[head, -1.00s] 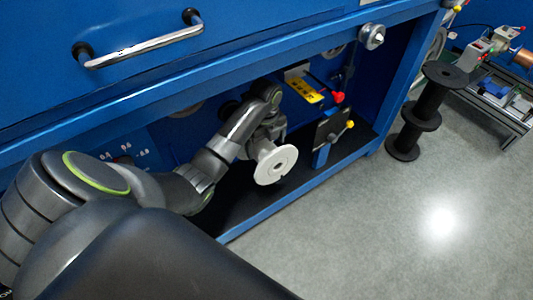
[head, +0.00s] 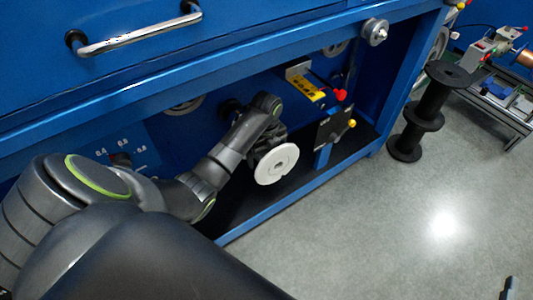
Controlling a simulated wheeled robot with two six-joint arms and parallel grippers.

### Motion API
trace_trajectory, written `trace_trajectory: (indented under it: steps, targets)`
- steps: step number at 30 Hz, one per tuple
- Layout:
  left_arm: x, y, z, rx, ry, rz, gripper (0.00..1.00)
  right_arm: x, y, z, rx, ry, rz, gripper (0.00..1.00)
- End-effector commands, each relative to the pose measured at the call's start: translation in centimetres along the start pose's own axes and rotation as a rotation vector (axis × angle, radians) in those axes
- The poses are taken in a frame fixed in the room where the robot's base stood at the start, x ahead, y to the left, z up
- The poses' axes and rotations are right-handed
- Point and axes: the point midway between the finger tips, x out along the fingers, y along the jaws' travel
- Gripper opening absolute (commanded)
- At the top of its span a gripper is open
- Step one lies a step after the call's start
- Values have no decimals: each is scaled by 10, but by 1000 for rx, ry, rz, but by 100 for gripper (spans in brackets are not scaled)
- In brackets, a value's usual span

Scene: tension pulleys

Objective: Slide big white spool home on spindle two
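The big white spool (head: 277,164) is in the head view inside the blue machine's lower bay. Its round front flange, with a small centre hole, faces out towards the camera. My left gripper (head: 268,146) is just behind and above this flange and appears shut on the spool's barrel. The fingertips and most of the barrel are hidden behind the flange. I cannot make out a spindle behind the spool, so I cannot tell whether the spool is on one. A dark tip at the bottom right edge may be my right gripper (head: 510,287); its fingers are cut off.
A yellow-labelled bracket with a red knob (head: 340,95) and a plate with a yellow knob (head: 351,123) stand right of the spool. The bay's blue lower rail (head: 290,203) runs in front. Black stacked spools (head: 422,115) stand on the open floor at right.

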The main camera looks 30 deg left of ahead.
Motion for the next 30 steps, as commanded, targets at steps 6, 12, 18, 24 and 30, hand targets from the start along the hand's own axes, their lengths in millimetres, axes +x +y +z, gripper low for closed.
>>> trace_trajectory:
  steps: [6, 12, 18, 24, 30]
  targets:
    - [1, 0, 0, 0, 0, 0, 96, 0, 0, -4, -3, 19, 0, 36]
    - [1, 0, 0, 0, 0, 0, 86, 0, 0, -3, -3, 18, 0, 36]
    - [1, 0, 0, 0, 0, 0, 60, 0, 0, -3, -3, 17, 0, 36]
    - [0, 0, 0, 0, -1, -1, 34, 0, 0, -3, -3, 17, 0, 36]
    - [0, 0, 0, 0, -1, -1, 32, 0, 0, -3, -2, 14, 0, 36]
